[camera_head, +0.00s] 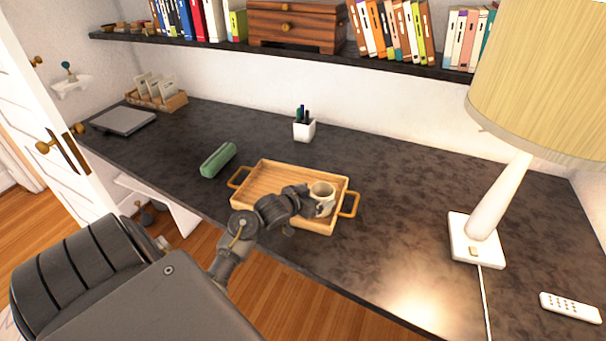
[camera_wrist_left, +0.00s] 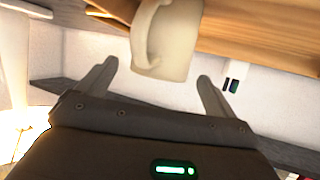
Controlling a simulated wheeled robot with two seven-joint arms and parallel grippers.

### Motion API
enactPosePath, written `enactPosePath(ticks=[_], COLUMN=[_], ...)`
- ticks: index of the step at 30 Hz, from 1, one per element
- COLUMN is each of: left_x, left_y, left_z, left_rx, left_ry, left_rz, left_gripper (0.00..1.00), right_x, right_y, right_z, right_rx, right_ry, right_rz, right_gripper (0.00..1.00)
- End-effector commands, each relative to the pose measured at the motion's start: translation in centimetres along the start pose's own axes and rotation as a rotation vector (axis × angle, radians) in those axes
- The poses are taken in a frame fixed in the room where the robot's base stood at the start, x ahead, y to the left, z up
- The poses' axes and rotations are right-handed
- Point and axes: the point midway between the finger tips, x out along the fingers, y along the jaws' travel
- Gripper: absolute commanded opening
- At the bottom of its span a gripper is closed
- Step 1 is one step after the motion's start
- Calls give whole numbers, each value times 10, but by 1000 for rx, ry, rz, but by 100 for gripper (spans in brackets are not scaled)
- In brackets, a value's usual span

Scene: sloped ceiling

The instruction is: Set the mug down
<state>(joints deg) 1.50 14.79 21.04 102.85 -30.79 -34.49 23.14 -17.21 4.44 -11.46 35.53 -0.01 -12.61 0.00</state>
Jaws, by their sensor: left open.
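A cream mug (camera_head: 322,189) stands in the right part of a wooden tray (camera_head: 262,180) with two side handles, on the dark desk. My left gripper (camera_head: 318,207) reaches over the tray's near edge to the mug's near side. In the left wrist view the mug (camera_wrist_left: 178,42), with its handle, lies just ahead of the two spread fingers. My left gripper (camera_wrist_left: 157,76) is open there, with a gap between each finger and the mug. The wooden tray (camera_wrist_left: 240,38) shows behind the mug. My right gripper is not in view.
A green case (camera_head: 218,160) lies left of the tray, and a white pen cup (camera_head: 304,129) stands behind it. A lamp (camera_head: 476,238) and a remote (camera_head: 570,307) are at the right. The desk between tray and lamp is clear. A shelf (camera_head: 225,44) runs above.

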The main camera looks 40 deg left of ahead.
Motion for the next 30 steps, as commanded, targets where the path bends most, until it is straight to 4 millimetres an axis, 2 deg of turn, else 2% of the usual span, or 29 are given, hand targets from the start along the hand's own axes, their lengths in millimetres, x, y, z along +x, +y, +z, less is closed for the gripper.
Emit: enactPosePath(ticks=[1,6,12,18,30], left_x=[-12,-48,-75,-83,-83], left_y=[-1,-1,0,0,0], left_z=[1,1,0,0,0], left_rx=[3,3,2,0,-1], left_ry=[1,-1,0,0,0], left_rz=[-2,-1,0,0,0], left_gripper=[93,93,93,93,93], right_x=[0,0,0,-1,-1], right_y=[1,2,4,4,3], right_z=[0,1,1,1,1], right_rx=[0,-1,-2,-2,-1], right_ry=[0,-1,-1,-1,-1], right_rz=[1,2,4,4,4], right_gripper=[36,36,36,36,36])
